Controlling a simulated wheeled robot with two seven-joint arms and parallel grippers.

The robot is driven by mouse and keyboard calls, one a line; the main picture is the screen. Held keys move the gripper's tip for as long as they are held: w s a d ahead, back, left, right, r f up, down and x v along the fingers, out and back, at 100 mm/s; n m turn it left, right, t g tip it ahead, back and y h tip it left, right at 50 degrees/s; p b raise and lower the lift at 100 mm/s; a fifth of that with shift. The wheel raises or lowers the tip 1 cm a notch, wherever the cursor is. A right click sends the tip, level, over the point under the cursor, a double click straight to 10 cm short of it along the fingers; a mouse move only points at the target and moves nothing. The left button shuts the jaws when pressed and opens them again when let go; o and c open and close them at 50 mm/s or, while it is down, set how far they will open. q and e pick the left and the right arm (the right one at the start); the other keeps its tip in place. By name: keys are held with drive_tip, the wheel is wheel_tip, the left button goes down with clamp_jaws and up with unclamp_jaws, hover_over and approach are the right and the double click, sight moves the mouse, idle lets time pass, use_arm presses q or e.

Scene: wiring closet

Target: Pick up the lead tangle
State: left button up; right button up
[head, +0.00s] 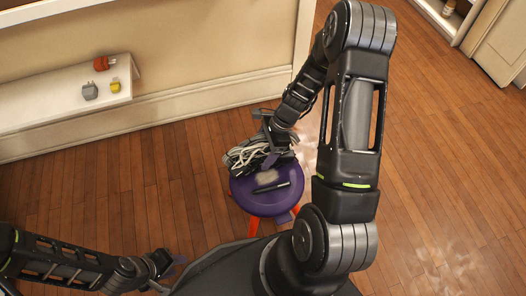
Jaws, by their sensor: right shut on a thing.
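The lead tangle (247,155) is a bundle of grey and white cables at the back of a purple round stool (288,200). My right gripper (270,146) reaches down from above and is shut on the tangle. I cannot tell whether the tangle rests on the seat or hangs just above it. My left gripper (168,270) is low at the bottom left, away from the stool and the tangle. Its fingers are small and partly cut off from clear sight, so its opening cannot be made out.
A dark pen-like object (271,187) and a small beige patch (267,175) are on the stool seat. The stool has orange legs. A white shelf (50,105) at the left holds a red plug (101,63), a grey plug (89,91) and a yellow one (115,85). Wooden floor is clear at right.

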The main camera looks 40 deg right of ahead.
sight(258, 143)
wheel_tip(258, 143, up, 10)
drive_tip(key=p, duration=0.3)
drive_tip(key=shift+f, duration=0.2)
idle(0.6)
drive_tip(key=shift+s+a+r+n, duration=0.65)
drive_tip(key=shift+r+n, duration=0.05)
drive_tip(key=shift+r, duration=0.05)
drive_tip(key=w+a+r+n+g, duration=0.2)
drive_tip(key=w+a+r+n, duration=0.3)
drive_tip(key=r, duration=0.4)
drive_tip(key=w+a+r+n+g, duration=0.2)
drive_tip(key=a+r+n, duration=0.35)
drive_tip(key=r, duration=0.45)
wheel_tip(258, 143, up, 15)
drive_tip(key=p, duration=2.2)
drive_tip(key=shift+a+h, duration=0.3)
drive_tip(key=shift+w+m, duration=0.1)
drive_tip(key=shift+m, duration=0.15)
